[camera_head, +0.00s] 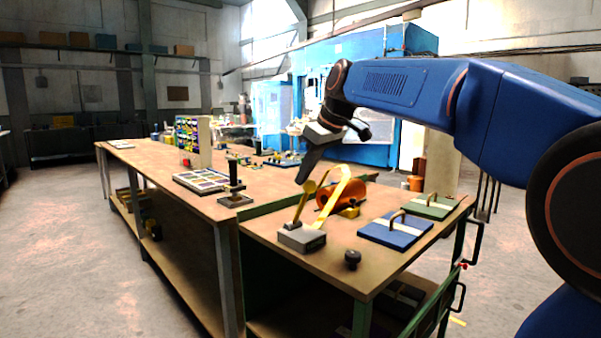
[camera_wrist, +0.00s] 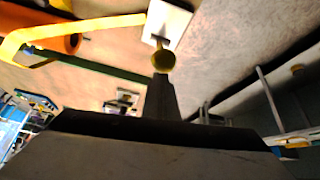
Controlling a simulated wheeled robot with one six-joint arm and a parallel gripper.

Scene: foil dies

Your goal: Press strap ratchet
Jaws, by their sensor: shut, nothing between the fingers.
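The strap ratchet is a grey block (camera_head: 302,237) near the left edge of the closer bench top, with an upright lever ending in a brass knob (camera_head: 309,187). A yellow strap (camera_head: 338,197) rises beside it and bends over toward an orange roll (camera_head: 327,197). My gripper (camera_head: 301,180) is shut and empty, pointing down, its tip close to the knob. In the wrist view the fingers (camera_wrist: 161,80) point at the knob (camera_wrist: 163,61), with the pale block (camera_wrist: 170,22) beyond. I cannot tell whether the tip touches the knob.
A blue die plate (camera_head: 384,238) and a green die plate (camera_head: 429,208), both with handles, lie to the right. A black knob (camera_head: 352,258) stands in front. A black post tool (camera_head: 235,185) and a tray (camera_head: 203,180) sit on the farther bench.

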